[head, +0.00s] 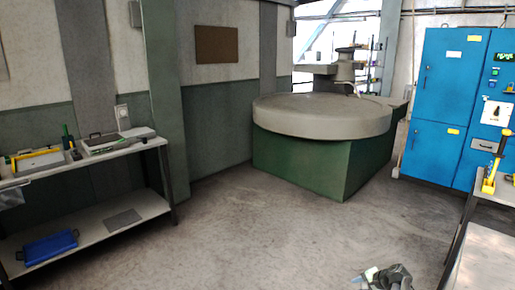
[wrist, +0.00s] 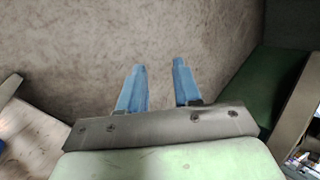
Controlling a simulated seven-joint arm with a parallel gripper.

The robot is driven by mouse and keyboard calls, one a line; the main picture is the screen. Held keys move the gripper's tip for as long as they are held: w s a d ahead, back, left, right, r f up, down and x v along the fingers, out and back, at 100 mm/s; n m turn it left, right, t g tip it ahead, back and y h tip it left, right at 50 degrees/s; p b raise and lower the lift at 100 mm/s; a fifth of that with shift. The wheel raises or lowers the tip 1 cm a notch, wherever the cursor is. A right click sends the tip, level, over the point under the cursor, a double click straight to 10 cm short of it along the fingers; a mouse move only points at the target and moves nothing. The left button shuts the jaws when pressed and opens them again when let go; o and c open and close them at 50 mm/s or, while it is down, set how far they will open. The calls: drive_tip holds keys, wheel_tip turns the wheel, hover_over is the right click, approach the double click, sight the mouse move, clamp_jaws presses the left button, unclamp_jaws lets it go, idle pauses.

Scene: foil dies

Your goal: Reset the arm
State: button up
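My gripper (wrist: 160,68) shows in the wrist view, with two blue fingers apart and nothing between them. Its grey crossbar and pale green body fill the bottom of that view. Mottled grey floor (wrist: 70,45) lies beyond the fingertips. In the head view, a grey and pale green shape at the bottom edge, right of centre, looks like part of my arm; its fingers cannot be made out there.
A bench (head: 95,160) with trays stands at left, a blue tray (head: 48,246) on its lower shelf. A round grey table (head: 322,117) on a green base stands at the back. Blue cabinets (head: 435,95) and a workbench (head: 490,240) are at right. The middle floor (head: 240,235) is clear.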

drive_tip(key=s+a+f+n+g, duration=0.65)
drive_tip(key=s+a+f, duration=1.3)
drive_tip(key=s, duration=0.35)
drive_tip(key=s+a+f+n+g+h, duration=0.2)
drive_tip(key=s+g, duration=0.1)
drive_tip(key=s, duration=1)
drive_tip(key=s+a+f+n+g+h, duration=0.2)
drive_tip(key=s+a+n+g, duration=0.1)
drive_tip(key=s, duration=1)
drive_tip(key=shift+s+f+n+g+h, duration=0.25)
drive_tip(key=shift+f+n+g+h, duration=0.05)
drive_tip(key=shift+f+n+g, duration=0.05)
